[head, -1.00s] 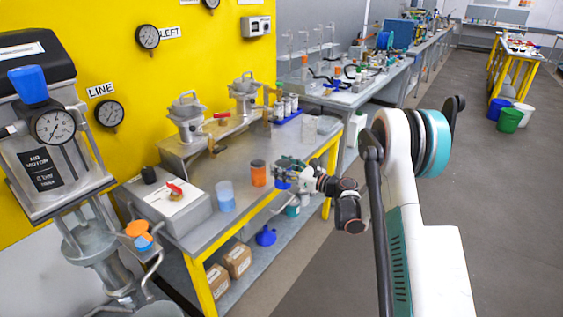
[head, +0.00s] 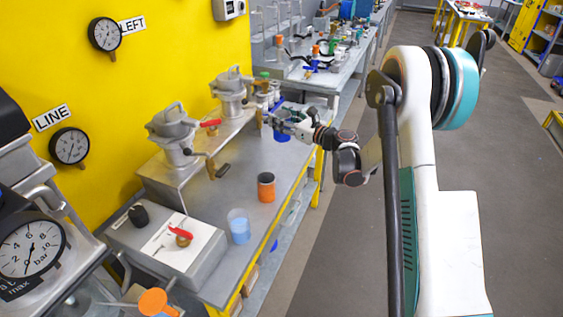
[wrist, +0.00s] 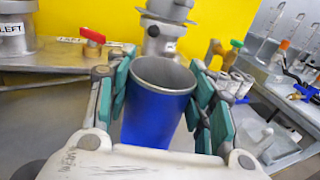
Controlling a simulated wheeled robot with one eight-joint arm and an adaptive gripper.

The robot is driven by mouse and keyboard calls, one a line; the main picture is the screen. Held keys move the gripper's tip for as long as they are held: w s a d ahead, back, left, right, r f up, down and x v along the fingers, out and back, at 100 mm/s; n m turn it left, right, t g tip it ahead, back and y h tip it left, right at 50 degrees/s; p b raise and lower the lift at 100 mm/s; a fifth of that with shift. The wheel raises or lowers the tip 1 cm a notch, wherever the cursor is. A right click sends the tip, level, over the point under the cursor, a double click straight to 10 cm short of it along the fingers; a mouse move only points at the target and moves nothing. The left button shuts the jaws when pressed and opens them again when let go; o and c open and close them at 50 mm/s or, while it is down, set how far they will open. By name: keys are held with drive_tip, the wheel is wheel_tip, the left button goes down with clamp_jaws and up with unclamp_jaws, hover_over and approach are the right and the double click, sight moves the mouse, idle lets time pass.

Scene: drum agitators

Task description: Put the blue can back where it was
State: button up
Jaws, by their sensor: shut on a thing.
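The blue can (wrist: 155,118) stands upright between the green finger pads of my gripper (wrist: 165,100) in the wrist view. It is open at the top and looks empty. My gripper is shut on it. In the head view my gripper (head: 284,122) is over the far part of the steel bench (head: 228,185), by its right edge. Only a little of the blue can (head: 282,136) shows below the fingers there. I cannot tell whether its base touches the bench.
An orange jar (head: 266,187) and a clear beaker of blue liquid (head: 239,226) stand on the nearer bench. Two metal drum pots (head: 176,135) (head: 232,92) stand on a raised shelf at left. White-capped bottles (wrist: 237,84) stand right of the can. Bench between is clear.

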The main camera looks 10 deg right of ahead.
wheel_tip(320, 180, down, 17)
drive_tip(key=b, duration=0.5)
drive_tip(key=shift+r, duration=0.1)
drive_tip(key=o, duration=1.2)
drive_tip(key=shift+c, duration=0.2)
drive_tip(key=shift+s+d+r, duration=0.1)
drive_tip(key=p+v, duration=0.2)
drive_tip(key=v, duration=0.9)
drive_tip(key=shift+s+d+p, duration=0.2)
drive_tip(key=shift+s+p, duration=0.1)
drive_tip(key=shift+p, duration=0.1)
